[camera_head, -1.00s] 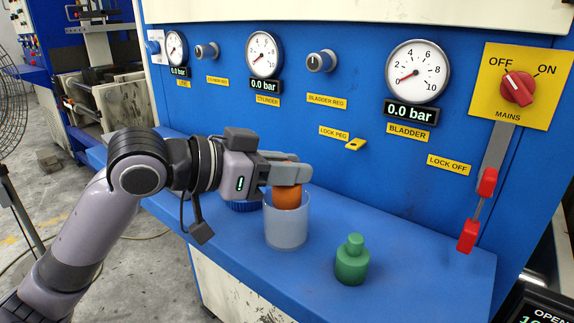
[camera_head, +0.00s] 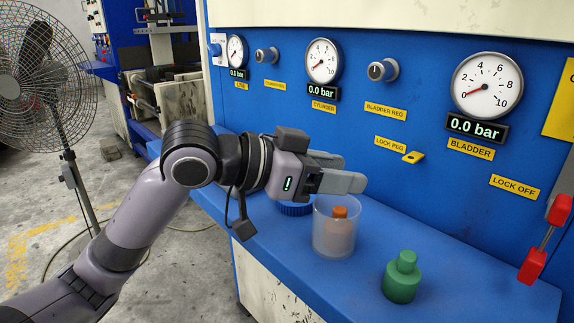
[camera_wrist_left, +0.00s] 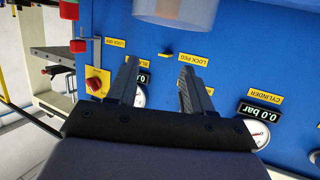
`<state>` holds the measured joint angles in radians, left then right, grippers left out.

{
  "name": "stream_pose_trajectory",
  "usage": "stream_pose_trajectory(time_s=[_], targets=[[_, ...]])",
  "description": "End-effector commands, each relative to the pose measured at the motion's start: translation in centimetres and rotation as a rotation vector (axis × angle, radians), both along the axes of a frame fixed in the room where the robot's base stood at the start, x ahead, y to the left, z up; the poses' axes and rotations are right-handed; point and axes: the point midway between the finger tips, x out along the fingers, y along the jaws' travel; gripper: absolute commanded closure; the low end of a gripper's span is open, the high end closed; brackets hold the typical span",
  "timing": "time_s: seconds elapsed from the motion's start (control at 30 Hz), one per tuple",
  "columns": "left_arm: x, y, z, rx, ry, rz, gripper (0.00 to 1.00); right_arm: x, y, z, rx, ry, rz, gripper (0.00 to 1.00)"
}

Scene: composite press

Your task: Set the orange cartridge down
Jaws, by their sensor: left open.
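The orange cartridge (camera_head: 340,229) stands inside a translucent cup (camera_head: 333,247) on the blue ledge. Its small orange top shows near the rim, and its body is seen blurred through the cup wall. My left gripper (camera_head: 349,172) is open and empty above the cup, with its fingers apart and clear of the cartridge. In the left wrist view the open fingers (camera_wrist_left: 159,72) have nothing between them, and the cup (camera_wrist_left: 178,12) shows in part at the top edge. My right gripper is not in view.
A green cartridge-shaped piece (camera_head: 402,279) stands on the ledge (camera_head: 452,287) right of the cup. A dark blue ribbed cap (camera_head: 294,209) lies behind and left of the cup. Gauges and knobs line the panel behind. A red lockout handle (camera_head: 545,240) hangs at right.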

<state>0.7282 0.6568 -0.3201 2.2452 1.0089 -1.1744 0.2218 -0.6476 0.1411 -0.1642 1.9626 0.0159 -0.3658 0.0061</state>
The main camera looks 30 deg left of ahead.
Motion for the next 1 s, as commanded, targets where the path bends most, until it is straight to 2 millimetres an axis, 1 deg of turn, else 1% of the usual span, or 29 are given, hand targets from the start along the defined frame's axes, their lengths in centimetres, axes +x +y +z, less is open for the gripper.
stream_pose_trajectory(time_s=[0.03, 0.2, 0.4, 0.5, 0.7, 1.0], targets=[[-0.7, 0.8, 0.1, 0.004, -0.001, 0.003, 0.49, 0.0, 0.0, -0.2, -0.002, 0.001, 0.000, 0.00], [-3.2, 3.1, 1.0, 0.007, 0.000, 0.005, 0.49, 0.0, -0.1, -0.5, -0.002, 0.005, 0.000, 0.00], [-5.7, 5.2, 2.0, 0.007, 0.000, 0.004, 0.49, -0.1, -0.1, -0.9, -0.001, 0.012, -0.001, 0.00], [-6.4, 6.0, 2.3, 0.004, 0.002, 0.004, 0.49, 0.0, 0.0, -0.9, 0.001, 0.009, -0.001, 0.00], [-7.4, 6.8, 2.8, 0.003, 0.001, 0.003, 0.49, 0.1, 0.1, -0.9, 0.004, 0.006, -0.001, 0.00], [-7.6, 7.0, 3.0, 0.003, 0.002, 0.000, 0.49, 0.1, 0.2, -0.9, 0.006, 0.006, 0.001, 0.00]])
